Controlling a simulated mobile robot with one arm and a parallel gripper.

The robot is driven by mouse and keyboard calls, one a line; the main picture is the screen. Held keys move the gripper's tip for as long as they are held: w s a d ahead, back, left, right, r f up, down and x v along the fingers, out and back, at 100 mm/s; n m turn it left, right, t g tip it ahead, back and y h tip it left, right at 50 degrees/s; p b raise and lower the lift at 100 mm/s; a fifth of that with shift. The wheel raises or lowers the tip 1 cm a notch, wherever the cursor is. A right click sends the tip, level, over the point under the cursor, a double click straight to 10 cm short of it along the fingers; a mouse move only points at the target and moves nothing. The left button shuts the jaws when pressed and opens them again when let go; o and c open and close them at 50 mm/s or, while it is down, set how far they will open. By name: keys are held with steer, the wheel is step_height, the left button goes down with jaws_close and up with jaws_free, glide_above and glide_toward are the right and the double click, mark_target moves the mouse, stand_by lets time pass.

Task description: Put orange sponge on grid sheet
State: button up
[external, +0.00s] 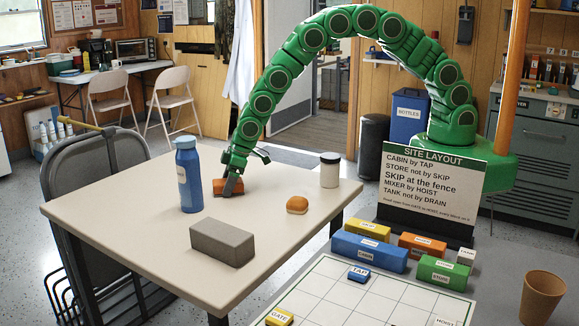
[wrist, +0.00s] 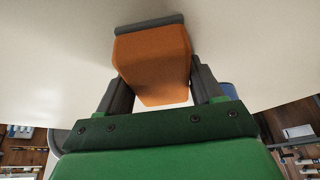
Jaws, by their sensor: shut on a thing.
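The orange sponge (external: 228,187) is at the far side of the pale table, between the blue bottle and the bun. It has a dark grey layer along one face, seen in the wrist view (wrist: 152,65). My gripper (external: 234,181) points down and is shut on the sponge, with one finger on each side in the wrist view (wrist: 162,84). The sponge is at or very near the tabletop; I cannot tell if it touches. The white grid sheet (external: 333,289) lies on the grey surface at the front right, with small labelled blocks on it, including blue TAP (external: 359,274) and yellow GATE (external: 279,317).
The pale table (external: 130,213) also holds a blue bottle (external: 189,180), a grey block (external: 222,242), a bun (external: 297,204) and a white jar (external: 330,170). Beyond the sheet stand several coloured blocks, including blue (external: 368,251) and green (external: 444,273), and the SITE LAYOUT sign (external: 432,180). A brown cup (external: 541,298) stands right.

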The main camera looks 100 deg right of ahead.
mark_target(224, 181)
steer(key=shift+c, duration=1.1)
steer(key=shift+r, duration=0.1)
steer(key=shift+r, duration=0.2)
step_height(224, 181, up, 3)
steer(key=shift+s+r, duration=0.1)
steer(key=s+r, duration=0.9)
steer(key=s, duration=0.4)
steer(key=shift+s+a+r, duration=0.2)
steer(key=shift+s, duration=0.2)
